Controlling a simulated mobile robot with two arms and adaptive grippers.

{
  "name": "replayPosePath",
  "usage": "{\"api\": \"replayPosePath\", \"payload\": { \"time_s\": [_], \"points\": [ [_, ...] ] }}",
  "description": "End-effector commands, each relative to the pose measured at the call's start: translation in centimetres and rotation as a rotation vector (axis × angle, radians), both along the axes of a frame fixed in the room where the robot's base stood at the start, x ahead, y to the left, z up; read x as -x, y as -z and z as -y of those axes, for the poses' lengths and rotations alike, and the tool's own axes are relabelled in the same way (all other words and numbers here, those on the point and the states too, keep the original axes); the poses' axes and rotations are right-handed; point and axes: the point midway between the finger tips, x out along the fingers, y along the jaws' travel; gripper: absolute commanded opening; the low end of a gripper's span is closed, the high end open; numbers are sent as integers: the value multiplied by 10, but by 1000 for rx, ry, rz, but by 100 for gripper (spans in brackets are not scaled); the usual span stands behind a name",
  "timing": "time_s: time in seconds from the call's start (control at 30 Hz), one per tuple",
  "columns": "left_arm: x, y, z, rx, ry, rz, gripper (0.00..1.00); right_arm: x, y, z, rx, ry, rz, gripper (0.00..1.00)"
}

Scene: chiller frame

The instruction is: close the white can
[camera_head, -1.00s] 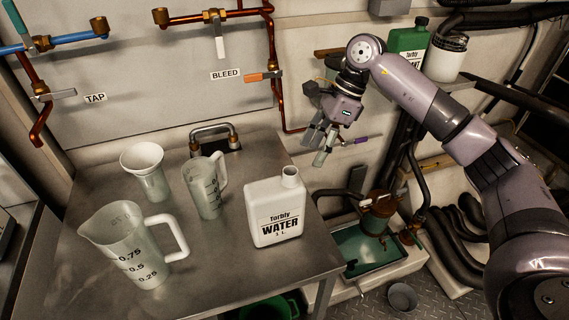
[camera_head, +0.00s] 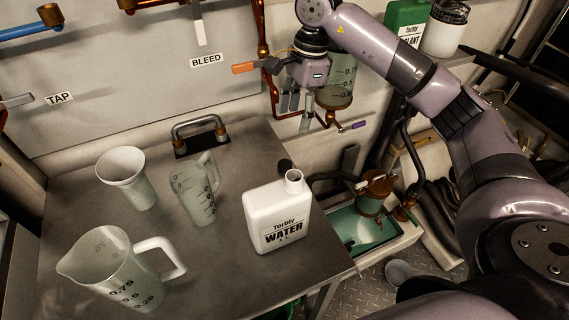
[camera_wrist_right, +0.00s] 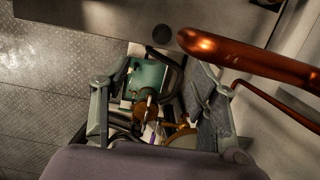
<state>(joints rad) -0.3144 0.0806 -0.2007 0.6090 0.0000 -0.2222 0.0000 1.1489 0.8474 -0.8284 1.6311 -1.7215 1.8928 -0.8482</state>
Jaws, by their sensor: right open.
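The white can (camera_head: 276,218), labelled WATER, stands upright on the metal table near its right edge. Its neck (camera_head: 294,182) is open, with no cap on it. A dark round disc that looks like a cap (camera_head: 284,166) lies on the table just behind the neck, partly hidden by the can. The disc also shows near the table edge in the right wrist view (camera_wrist_right: 161,34). My right gripper (camera_head: 299,112) is open and empty, above and behind the can, apart from it. Its spread fingers show in the right wrist view (camera_wrist_right: 165,72). My left gripper is out of view.
A large jug (camera_head: 112,270), a smaller jug (camera_head: 193,192) and a funnel (camera_head: 128,177) stand left of the can. Copper pipes (camera_head: 270,90) and a marked translucent cylinder (camera_head: 342,88) are close to my right gripper. A green tray (camera_head: 362,232) is beyond the table's right edge.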

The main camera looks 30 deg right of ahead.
Motion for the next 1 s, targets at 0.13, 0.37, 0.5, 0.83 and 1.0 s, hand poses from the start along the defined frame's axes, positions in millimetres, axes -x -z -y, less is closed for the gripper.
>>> {"api": "replayPosePath", "payload": {
  "time_s": [0.13,0.37,0.5,0.83,1.0],
  "points": [
    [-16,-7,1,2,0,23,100,1,33,-5,1,-1,-7,55],
    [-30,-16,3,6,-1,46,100,0,78,-12,-1,0,-4,55],
    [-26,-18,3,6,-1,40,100,-1,94,-14,-1,0,-1,55],
    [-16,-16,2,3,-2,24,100,-1,98,-15,0,0,1,55],
    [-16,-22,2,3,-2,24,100,-1,107,-17,0,1,-4,55]
  ]
}}
